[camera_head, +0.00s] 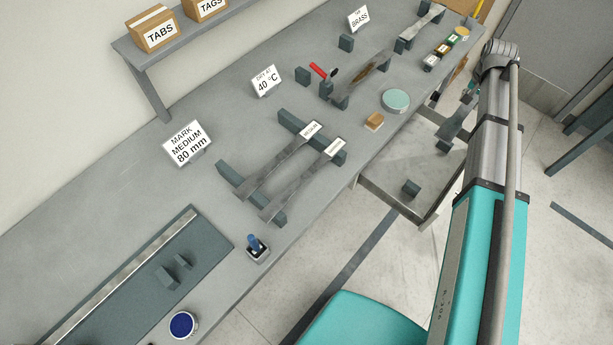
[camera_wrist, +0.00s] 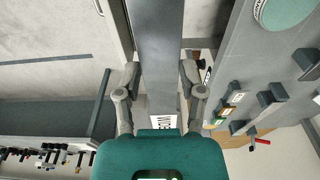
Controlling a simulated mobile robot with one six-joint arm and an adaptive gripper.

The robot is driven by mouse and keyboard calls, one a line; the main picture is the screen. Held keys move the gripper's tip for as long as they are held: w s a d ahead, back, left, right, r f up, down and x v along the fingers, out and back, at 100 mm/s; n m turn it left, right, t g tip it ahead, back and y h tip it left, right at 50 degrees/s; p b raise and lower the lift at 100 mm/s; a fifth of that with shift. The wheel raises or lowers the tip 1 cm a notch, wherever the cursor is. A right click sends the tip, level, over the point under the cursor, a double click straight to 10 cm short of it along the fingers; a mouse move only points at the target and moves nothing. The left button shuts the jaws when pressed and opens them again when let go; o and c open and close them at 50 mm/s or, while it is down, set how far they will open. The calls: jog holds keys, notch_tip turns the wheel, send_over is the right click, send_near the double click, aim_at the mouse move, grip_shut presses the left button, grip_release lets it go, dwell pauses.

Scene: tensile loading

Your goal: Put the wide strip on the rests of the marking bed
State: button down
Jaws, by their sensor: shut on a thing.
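The wide strip (camera_wrist: 158,40) is a long grey metal bar with a white label reading WIDE in the wrist view. My gripper (camera_wrist: 160,75) is shut on it near the labelled end. In the head view the strip (camera_head: 455,122) hangs over the open drawer beside the bench, and my gripper (camera_head: 470,93) is partly hidden by my arm. The marking bed (camera_head: 110,312) is a dark slab with a pale scale along its back edge, at the lower left. Its two rests (camera_head: 167,279) are small grey blocks and look bare.
Two labelled strips (camera_head: 284,168) lie across dark bars mid-bench. A blue-topped stand (camera_head: 256,248) and a round blue pad (camera_head: 183,325) stand near the bed. A pale green disc (camera_head: 396,100) and a tan block (camera_head: 374,121) lie near the bench edge. An open drawer (camera_head: 393,181) juts out.

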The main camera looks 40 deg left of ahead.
jog(key=shift+r+p, duration=1)
jog(key=shift+r, duration=0.5)
jog(key=shift+s, duration=0.15)
